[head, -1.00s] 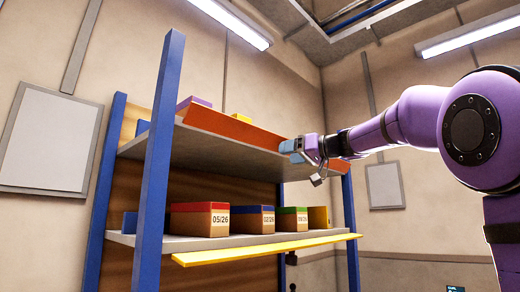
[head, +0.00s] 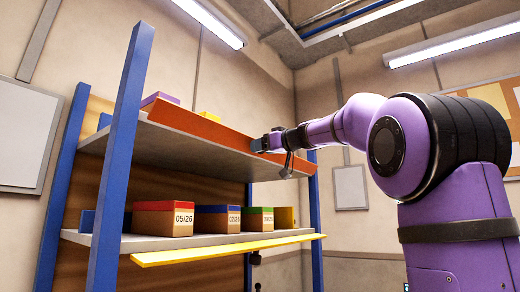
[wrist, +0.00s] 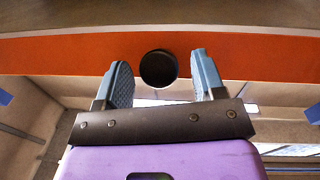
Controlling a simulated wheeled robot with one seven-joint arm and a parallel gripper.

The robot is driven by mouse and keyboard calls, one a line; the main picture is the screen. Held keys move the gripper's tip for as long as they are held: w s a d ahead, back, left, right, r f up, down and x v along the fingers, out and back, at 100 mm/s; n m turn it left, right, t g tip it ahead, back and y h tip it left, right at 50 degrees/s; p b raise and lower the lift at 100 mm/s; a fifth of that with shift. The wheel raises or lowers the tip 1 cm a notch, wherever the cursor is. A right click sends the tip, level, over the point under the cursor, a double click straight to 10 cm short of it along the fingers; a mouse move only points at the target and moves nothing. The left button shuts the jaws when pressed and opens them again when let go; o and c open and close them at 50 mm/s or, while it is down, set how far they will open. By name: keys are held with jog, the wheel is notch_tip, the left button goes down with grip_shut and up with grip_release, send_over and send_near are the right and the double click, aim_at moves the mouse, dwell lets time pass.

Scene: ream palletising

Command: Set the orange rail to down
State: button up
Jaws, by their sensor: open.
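The orange rail (head: 205,127) runs along the front edge of the upper shelf and stands up above the shelf board. In the wrist view the rail (wrist: 50,55) crosses the whole picture as a level band. A dark round knob (wrist: 158,68) shows in front of it, between my fingertips in the picture. My gripper (head: 262,144) is at the right part of the rail, in front of it. In the wrist view its two fingers (wrist: 160,82) are apart, one on each side of the knob, with nothing clamped. I cannot tell whether the fingertips touch the rail.
The lower shelf holds boxes with red (head: 163,218), blue (head: 218,218) and green (head: 260,218) tops. A yellow rail (head: 230,250) lies low along its front edge. A purple-topped box (head: 160,98) stands on the upper shelf. A blue post (head: 122,150) rises at the left front.

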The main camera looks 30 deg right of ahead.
jog(key=shift+w+a, duration=0.15)
jog(key=shift+w, duration=0.55)
jog(key=shift+c, duration=0.4)
grip_shut()
